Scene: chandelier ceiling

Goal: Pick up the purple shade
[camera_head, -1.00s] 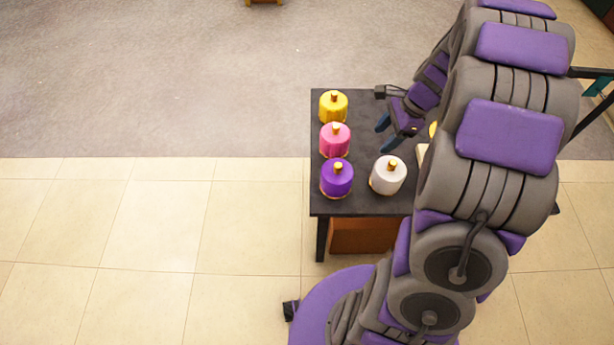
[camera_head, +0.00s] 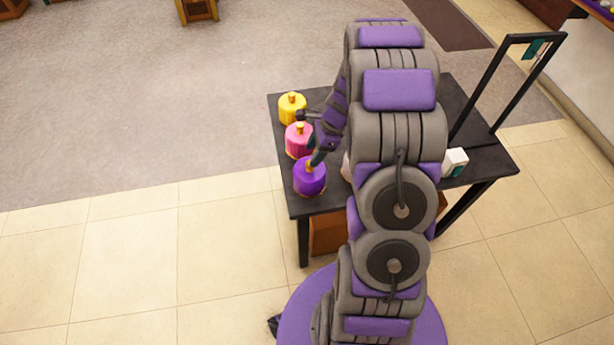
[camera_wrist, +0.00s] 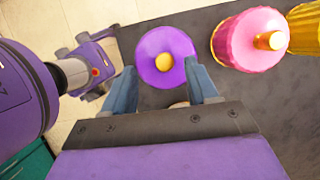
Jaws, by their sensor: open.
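The purple shade (camera_head: 309,180), a short cylinder with a gold knob, stands upright at the near left corner of the black table (camera_head: 299,208). In the wrist view the purple shade (camera_wrist: 163,72) shows from above, its gold knob in the middle. My gripper (camera_wrist: 160,82) is open, with one blue finger on each side of the shade's near part. I cannot tell whether the fingers touch it. In the head view my gripper (camera_head: 315,160) is at the shade's upper side, partly hidden by my arm.
The pink shade (camera_head: 298,142) stands just behind the purple one, and the yellow shade (camera_head: 291,108) behind that. A white shade (camera_head: 346,168) is mostly hidden by my arm. A white box (camera_head: 455,162) and a black frame (camera_head: 505,85) are on the right.

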